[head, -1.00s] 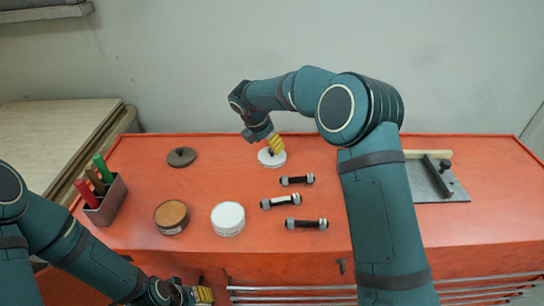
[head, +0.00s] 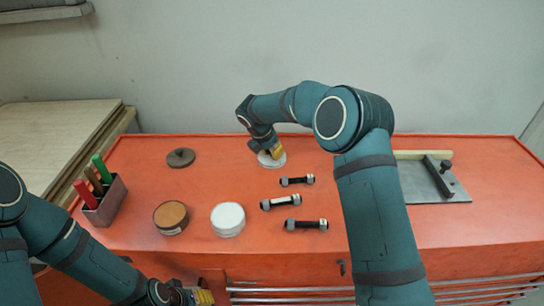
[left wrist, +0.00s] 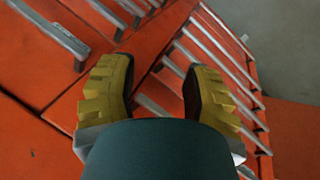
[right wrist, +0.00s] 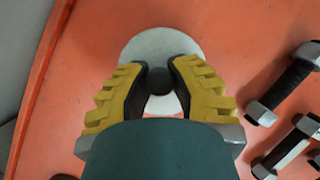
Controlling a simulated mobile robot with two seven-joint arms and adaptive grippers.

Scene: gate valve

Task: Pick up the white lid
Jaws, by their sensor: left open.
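The white lid (head: 277,161) lies flat at the back middle of the red cabinet top. In the right wrist view it is a pale disc (right wrist: 150,42) with a dark round knob (right wrist: 159,82) at its centre. My right gripper (head: 262,151) is down at the lid, with its yellow-backed fingers closed in on the knob from both sides; it also shows in the right wrist view (right wrist: 159,68). The fingers hide part of the lid. My left gripper (left wrist: 158,65) is open and empty, low in front of the cabinet's drawer handles.
A white round container (head: 228,220) and a brown one (head: 171,218) stand at the front. A dark lid (head: 181,158) lies back left. Several bolts (head: 297,181) lie right of the white lid. A holder (head: 105,203) with coloured sticks stands left; a metal plate (head: 425,185) lies right.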

